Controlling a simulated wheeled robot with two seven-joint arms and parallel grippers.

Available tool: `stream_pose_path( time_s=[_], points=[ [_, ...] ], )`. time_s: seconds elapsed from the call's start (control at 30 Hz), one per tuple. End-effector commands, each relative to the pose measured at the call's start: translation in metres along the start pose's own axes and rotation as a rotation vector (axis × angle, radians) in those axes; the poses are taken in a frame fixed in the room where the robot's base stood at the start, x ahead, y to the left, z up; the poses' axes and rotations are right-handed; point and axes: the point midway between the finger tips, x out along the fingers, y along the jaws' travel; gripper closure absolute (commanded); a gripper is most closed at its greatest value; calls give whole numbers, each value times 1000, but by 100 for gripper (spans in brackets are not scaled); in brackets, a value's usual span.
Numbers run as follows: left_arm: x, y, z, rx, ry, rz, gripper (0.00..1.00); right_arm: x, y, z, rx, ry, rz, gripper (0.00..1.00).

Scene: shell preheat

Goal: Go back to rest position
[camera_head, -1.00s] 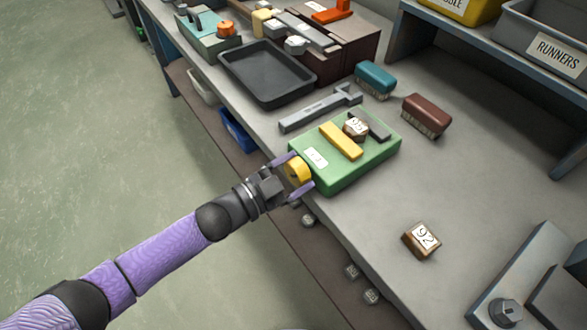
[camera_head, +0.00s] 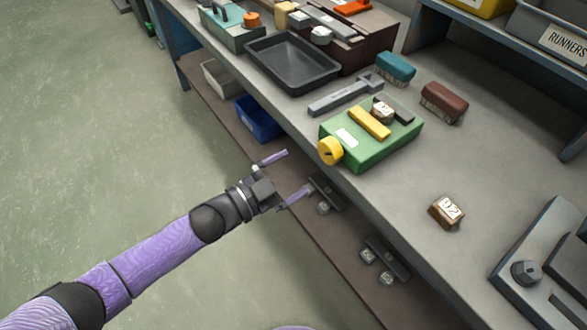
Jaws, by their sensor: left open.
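My left gripper (camera_head: 281,178) is open and empty. It hangs in front of the workbench's front edge, over the lower shelf, with clear space between its fingertips and the bench items. The green box (camera_head: 376,152) sits on the workbench (camera_head: 384,196) near the front edge. A yellow round knob (camera_head: 330,151) is on its front left end, apart from my fingers. A yellow bar (camera_head: 369,122) and a small block with a number label (camera_head: 382,112) are on top of the box. My right gripper is out of view.
A hammer (camera_head: 338,98), a teal brush (camera_head: 396,67) and a red-brown brush (camera_head: 443,101) lie behind the green box. A black tray (camera_head: 291,64) is farther back. A block marked 92 (camera_head: 447,211) sits at the right. The floor (camera_head: 110,150) at the left is open.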

Motion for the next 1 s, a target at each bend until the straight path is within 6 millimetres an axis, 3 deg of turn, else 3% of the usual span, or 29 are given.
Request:
stream_pose_path(
  time_s=[0.13, 0.43, 0.53, 0.57, 0.63, 0.7, 0.77, 0.8, 0.9, 1.0],
  points=[
    [-1, 0, 0, 0, 1, 0, 0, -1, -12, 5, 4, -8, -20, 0],
    [-1, 0, 0, -3, -4, -2, 0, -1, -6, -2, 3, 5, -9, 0],
    [-14, -8, 13, -62, -136, -72, 0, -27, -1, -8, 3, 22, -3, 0],
    [-26, -9, 24, -105, -229, -115, 0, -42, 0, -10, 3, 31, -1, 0],
    [-73, 6, 58, -238, -500, -207, 0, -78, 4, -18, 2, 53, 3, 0],
    [-133, 44, 85, -381, -771, -262, 0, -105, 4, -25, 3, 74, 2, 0],
    [-184, 85, 95, -493, -970, -279, 0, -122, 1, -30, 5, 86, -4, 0],
    [-216, 114, 95, -564, -1091, -281, 0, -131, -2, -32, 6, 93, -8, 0],
    [-283, 179, 81, -714, -1333, -265, 0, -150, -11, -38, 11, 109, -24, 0],
    [-327, 227, 60, -821, -1493, -241, 0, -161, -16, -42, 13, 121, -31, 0]
  ],
)
